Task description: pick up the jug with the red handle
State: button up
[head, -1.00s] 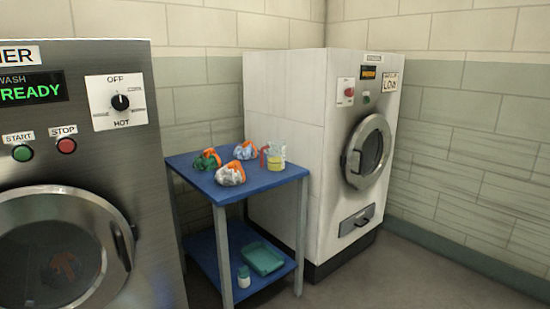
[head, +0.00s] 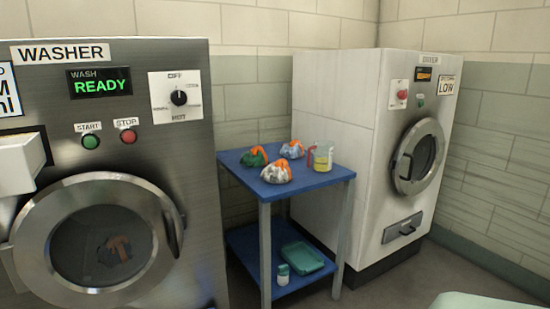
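The jug (head: 323,158) stands upright on the right part of the blue table's top (head: 312,181) in the head view. It is clear, with something yellow in its lower part, and its red handle (head: 310,154) faces left. Three sling bags are to its left on the same top: a green and orange one (head: 254,157), a white and orange one (head: 276,172) and a blue-white and orange one (head: 292,149). My gripper is not in view.
A steel washer (head: 190,220) reading READY stands at the left, its round door closed. A white dryer (head: 333,110) stands right behind the table. The lower shelf (head: 246,246) holds a teal tray (head: 301,258) and a small white bottle (head: 283,275). A pale green surface (head: 485,300) shows at bottom right.

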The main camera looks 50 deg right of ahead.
aim_at(323, 150)
jog(key=l+u, duration=0.2)
jog(key=l, duration=0.2)
jog(key=k+l+u, duration=0.2)
jog(key=l, duration=0.15)
jog(key=l+u, duration=0.2)
jog(key=l, duration=0.15)
jog(key=k+l, duration=0.2)
jog(key=l, duration=0.25)
jog(key=k+l+u, duration=0.15)
jog(key=l, duration=0.3)
jog(key=k+l, duration=0.25)
jog(key=l, duration=0.15)
jog(key=k+l+u, duration=0.15)
jog(key=l, duration=0.3)
jog(key=k+l, duration=0.45)
jog(key=l, duration=0.25)
jog(key=k+l, duration=0.15)
jog(key=l, duration=0.25)
jog(key=k+l, duration=0.15)
jog(key=l, duration=0.25)
jog(key=i+l, duration=0.1)
jog(key=l, duration=0.2)
jog(key=i+l, duration=0.15)
jog(key=l, duration=0.15)
jog(key=u, duration=0.05)
